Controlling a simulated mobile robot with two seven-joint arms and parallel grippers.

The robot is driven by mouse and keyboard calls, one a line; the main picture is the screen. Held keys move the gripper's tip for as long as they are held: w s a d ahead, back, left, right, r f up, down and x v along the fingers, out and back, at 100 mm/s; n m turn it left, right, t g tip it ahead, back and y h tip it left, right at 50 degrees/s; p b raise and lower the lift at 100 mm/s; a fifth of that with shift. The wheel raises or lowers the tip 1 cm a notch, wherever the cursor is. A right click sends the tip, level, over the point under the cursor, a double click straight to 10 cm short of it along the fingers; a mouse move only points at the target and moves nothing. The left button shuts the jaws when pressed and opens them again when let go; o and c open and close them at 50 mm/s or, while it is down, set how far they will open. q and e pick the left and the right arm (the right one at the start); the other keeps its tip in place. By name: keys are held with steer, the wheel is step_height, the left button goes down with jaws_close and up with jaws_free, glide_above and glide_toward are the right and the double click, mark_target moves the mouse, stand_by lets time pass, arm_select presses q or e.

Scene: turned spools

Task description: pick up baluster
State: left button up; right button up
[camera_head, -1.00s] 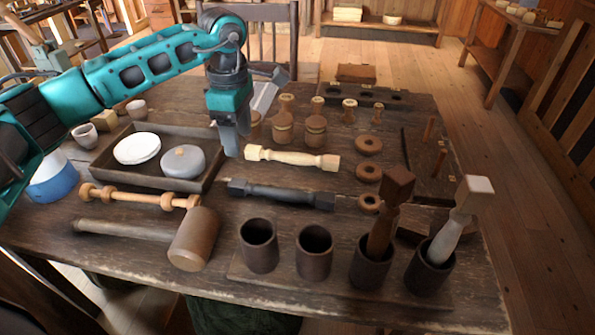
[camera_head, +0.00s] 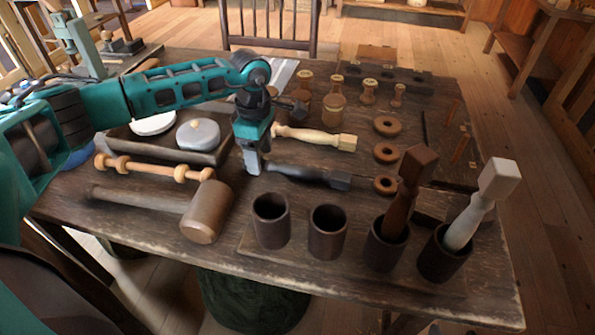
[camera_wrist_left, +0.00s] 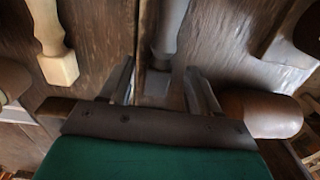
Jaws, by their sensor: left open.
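A dark grey baluster (camera_head: 312,175) lies on the table. My left gripper (camera_head: 254,166) is open, pointing down at its left end. In the left wrist view the dark baluster (camera_wrist_left: 169,30) runs between the open fingers (camera_wrist_left: 162,82), with its square end low between them; I cannot tell if they touch it. A pale wood baluster (camera_head: 315,138) lies just behind, and shows at the left of the wrist view (camera_wrist_left: 48,35). A red-brown baluster (camera_head: 412,180) and a whitish one (camera_head: 485,200) stand tilted in dark cups. My right gripper is out of view.
A mallet (camera_head: 208,212) lies in front of the left gripper, beside a ringed wooden spindle (camera_head: 140,168). Two empty cups (camera_head: 270,221) (camera_head: 328,232) stand at the front. Wooden rings (camera_head: 386,153) lie right of the balusters. A tray (camera_head: 185,151) with round lids is at left.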

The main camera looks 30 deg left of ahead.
arm_select(q)
steer(key=shift+f, duration=0.55)
jaws_close()
steer(key=shift+r, duration=0.15)
